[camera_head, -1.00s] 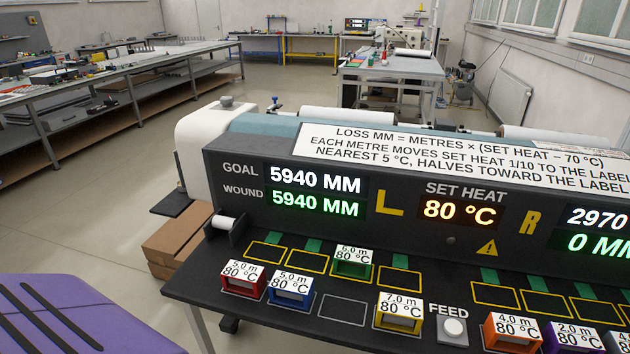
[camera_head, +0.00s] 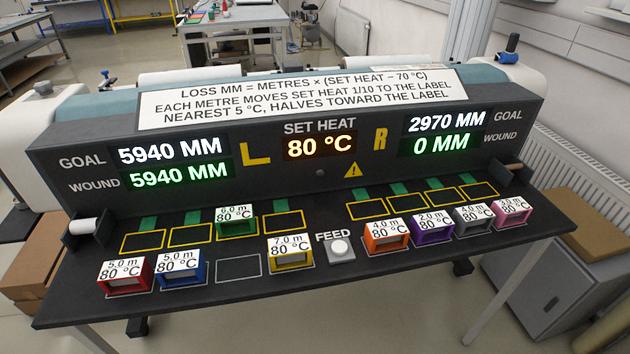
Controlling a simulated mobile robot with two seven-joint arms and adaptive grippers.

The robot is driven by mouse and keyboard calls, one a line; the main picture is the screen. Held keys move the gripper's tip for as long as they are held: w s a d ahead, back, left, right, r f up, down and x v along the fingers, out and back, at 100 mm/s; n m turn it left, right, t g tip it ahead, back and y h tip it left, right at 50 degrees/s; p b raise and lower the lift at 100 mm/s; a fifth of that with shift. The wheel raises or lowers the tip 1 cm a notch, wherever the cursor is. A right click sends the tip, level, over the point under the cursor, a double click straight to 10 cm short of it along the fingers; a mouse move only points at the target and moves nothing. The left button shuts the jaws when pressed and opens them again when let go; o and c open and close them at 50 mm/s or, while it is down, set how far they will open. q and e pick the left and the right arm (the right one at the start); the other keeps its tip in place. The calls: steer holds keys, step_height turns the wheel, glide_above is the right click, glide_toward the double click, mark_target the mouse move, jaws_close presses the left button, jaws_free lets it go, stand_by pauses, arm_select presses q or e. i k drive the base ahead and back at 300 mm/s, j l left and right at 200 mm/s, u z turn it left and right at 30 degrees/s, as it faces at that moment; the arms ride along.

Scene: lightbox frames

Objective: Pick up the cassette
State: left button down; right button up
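Several coloured cassettes with metre and 80 °C labels are on the dark machine shelf (camera_head: 330,285). On the left are a red 5.0 m cassette (camera_head: 124,287), a blue 5.0 m one (camera_head: 182,276) and a yellow 7.0 m one (camera_head: 291,264). A green 6.0 m cassette (camera_head: 237,226) sits further back in a yellow-outlined slot. On the right are orange 4.0 m (camera_head: 386,246), purple 2.0 m (camera_head: 433,236), grey 4.0 m (camera_head: 474,229) and pink 3.0 m (camera_head: 510,220) cassettes. Neither gripper shows.
The left display (camera_head: 173,150) reads goal 5940 MM and wound 5940 MM; the right display (camera_head: 447,122) reads 2970 MM and 0 MM. Set heat (camera_head: 320,145) reads 80 °C. A FEED button (camera_head: 339,249) is mid-shelf. One outlined place (camera_head: 238,269) is empty. Boxes stand at both sides.

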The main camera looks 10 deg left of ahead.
mark_target(238, 220)
steer(key=k+j+z, duration=0.15)
steer(key=j, duration=0.25)
steer(key=j+z, duration=0.1)
steer(key=j, duration=0.3)
steer(key=k+j+z, duration=0.15)
steer(key=j, duration=0.2)
steer(key=k+j+z, duration=0.15)
steer(key=j, duration=0.2)
